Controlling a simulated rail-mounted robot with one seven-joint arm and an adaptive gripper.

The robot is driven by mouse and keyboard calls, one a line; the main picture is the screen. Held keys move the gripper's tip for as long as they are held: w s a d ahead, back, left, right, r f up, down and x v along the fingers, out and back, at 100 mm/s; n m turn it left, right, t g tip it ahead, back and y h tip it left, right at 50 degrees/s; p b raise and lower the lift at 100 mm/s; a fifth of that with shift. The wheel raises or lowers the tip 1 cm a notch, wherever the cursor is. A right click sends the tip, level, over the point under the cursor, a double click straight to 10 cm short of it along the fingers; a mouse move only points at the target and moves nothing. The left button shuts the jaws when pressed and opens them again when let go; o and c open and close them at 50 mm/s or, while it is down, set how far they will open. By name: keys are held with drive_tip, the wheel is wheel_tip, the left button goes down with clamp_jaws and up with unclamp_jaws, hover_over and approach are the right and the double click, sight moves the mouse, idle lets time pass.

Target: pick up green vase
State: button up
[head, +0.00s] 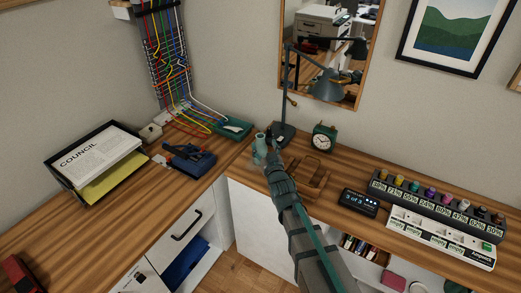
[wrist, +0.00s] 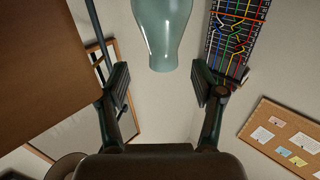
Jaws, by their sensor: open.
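The green vase (head: 259,152) stands near the corner of the desk in the head view, pale grey-green and small, partly hidden by my gripper. In the wrist view the vase (wrist: 162,32) is at the top centre, its upper part cut off by the picture edge. My gripper (head: 271,148) is right beside the vase in the head view. In the wrist view my gripper (wrist: 161,85) is open, with one finger on each side and nothing between the tips. The vase lies just beyond the fingertips, lined up with the gap; I cannot tell whether anything touches.
A desk lamp (head: 328,87) rises behind the vase, and a green clock (head: 324,138) stands to the right. A wooden organizer (head: 311,178) is close to my arm.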

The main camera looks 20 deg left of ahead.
sight(262, 142)
drive_tip(key=shift+p+x, duration=1.25)
drive_tip(key=shift+x, duration=1.4)
drive_tip(key=shift+s+a+f, duration=0.15)
drive_tip(key=shift+a+f, duration=0.05)
drive_tip(key=shift+c, duration=0.4)
clamp_jaws()
